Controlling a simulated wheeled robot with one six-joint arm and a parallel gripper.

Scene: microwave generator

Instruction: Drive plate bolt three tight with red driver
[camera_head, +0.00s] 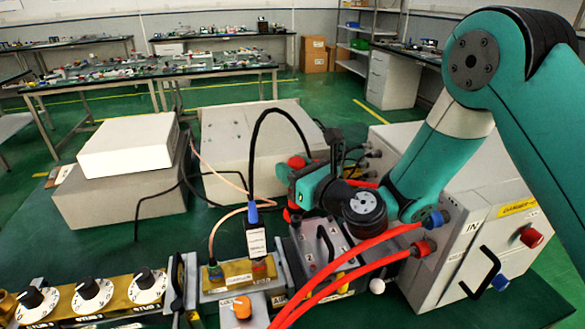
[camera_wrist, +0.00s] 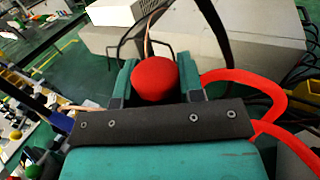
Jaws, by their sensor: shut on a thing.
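My gripper (camera_head: 293,182) is above the dark plate (camera_head: 311,256) in the head view, near the plate's far left edge. It is shut on the red driver (camera_head: 296,161), whose rounded top sticks up above the jaws. More red shows just below the jaws. In the wrist view the driver's red knob (camera_wrist: 155,80) sits between the two teal fingers. The plate carries a handle and small red number marks. The driver's tip and bolt three are hidden or too small to make out, so I cannot tell whether they touch.
Red hoses (camera_head: 350,262) cross in front of the plate to the grey cabinet (camera_head: 455,262). A black cable (camera_head: 252,150) arches to a blue plug left of my gripper. Grey boxes (camera_head: 120,200) stand behind. Three dials (camera_head: 92,290) sit at front left.

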